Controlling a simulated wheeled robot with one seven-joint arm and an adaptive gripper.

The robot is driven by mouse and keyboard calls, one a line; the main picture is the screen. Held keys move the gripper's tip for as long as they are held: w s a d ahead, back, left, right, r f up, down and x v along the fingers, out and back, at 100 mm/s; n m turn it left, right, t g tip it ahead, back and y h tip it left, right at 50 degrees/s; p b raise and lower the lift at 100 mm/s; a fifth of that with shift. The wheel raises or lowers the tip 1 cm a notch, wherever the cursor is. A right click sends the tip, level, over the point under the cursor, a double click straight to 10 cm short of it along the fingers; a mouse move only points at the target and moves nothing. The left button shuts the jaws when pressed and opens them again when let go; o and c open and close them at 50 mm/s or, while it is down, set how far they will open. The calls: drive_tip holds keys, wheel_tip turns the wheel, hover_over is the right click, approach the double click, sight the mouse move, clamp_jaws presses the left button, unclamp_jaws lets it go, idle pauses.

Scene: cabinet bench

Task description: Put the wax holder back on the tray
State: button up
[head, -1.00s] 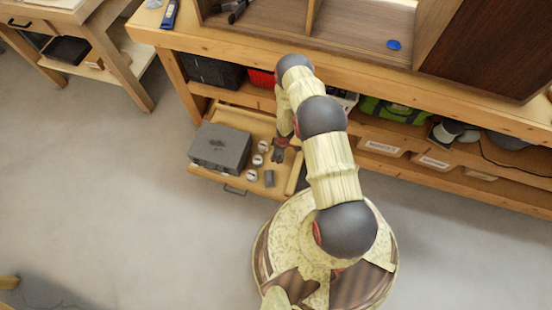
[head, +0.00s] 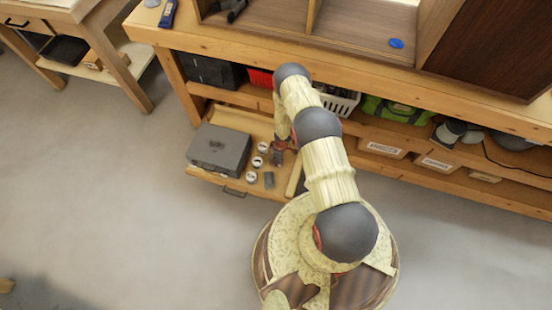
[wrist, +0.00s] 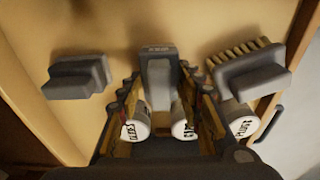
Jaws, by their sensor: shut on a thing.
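My gripper (wrist: 162,102) points down over the pulled-out wooden tray (head: 233,120). It shows small in the head view (head: 279,150). Its fingers are shut on a grey block with a small label on its end, which I take as the wax holder (wrist: 160,70). The label is too small to read. The block stands between the fingertips, over the tray's surface. I cannot tell whether it touches the tray. In the head view, the arm and gripper partly cover it.
White jars (wrist: 184,122) stand close by. A grey-backed brush (wrist: 252,82) is on one side and another grey block (wrist: 78,77) on the other. A grey case (head: 219,149) fills the tray's left part. The bench top (head: 365,62) overhangs behind.

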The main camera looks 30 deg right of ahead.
drive_tip(key=o, duration=1.3)
drive_tip(key=r+p, duration=0.1)
drive_tip(key=r, duration=0.2)
drive_tip(key=r+p, duration=0.2)
drive_tip(key=r, duration=0.2)
drive_tip(key=s+d+r+p, duration=0.1)
drive_tip(key=r, duration=0.3)
drive_tip(key=shift+p, duration=0.3)
drive_tip(key=shift+r, duration=0.55)
drive_tip(key=shift+s+d, duration=0.1)
